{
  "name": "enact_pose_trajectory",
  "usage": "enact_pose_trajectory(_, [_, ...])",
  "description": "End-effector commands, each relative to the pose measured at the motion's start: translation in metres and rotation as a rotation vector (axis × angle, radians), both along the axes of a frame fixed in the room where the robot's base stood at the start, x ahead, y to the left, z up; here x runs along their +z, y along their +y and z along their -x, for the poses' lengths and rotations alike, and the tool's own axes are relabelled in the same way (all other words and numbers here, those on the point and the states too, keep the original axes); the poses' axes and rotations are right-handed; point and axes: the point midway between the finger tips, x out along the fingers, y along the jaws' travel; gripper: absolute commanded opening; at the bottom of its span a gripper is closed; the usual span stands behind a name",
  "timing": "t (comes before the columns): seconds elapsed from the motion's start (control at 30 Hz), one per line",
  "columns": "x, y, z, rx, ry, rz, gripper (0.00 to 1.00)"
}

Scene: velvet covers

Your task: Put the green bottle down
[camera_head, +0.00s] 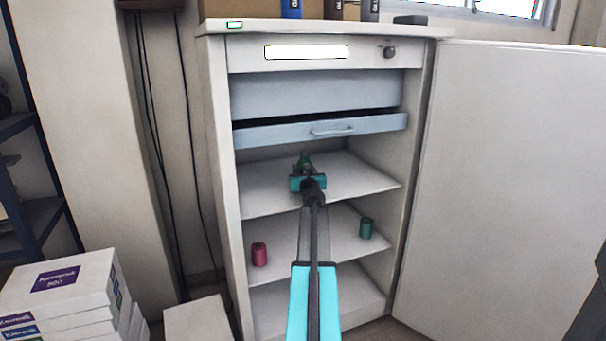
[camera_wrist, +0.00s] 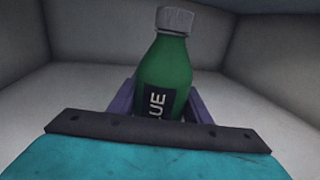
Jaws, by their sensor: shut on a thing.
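The green bottle (camera_wrist: 165,75) has a grey cap and a dark label with light letters, of which "UE" shows in the wrist view. It is upright with a slight tilt in that view. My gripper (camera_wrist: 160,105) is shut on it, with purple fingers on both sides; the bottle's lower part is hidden. In the head view the bottle (camera_head: 305,162) shows small beyond my gripper (camera_head: 308,180), inside the open cabinet at the upper shelf (camera_head: 350,178). I cannot tell whether its base touches the shelf.
A pink can (camera_head: 259,254) and a green can (camera_head: 366,228) stand on the shelf below. A drawer (camera_head: 330,130) sits above the upper shelf. The cabinet door (camera_head: 510,190) is open at right. White boxes (camera_head: 65,285) are stacked at lower left. The upper shelf looks otherwise empty.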

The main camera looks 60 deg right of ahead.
Motion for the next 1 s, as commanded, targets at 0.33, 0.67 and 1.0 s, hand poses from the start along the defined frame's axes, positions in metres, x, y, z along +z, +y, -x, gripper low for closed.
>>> enact_pose_trajectory(0.33, [-0.0005,0.0,0.0001,0.0,-0.001,0.001,0.11])
enact_pose_trajectory(0.67, [-0.0023,0.0,0.0,0.0,0.0,0.0,0.63])
enact_pose_trajectory(1.0, [0.0015,0.0,0.0,0.0,0.0,0.0,0.63])
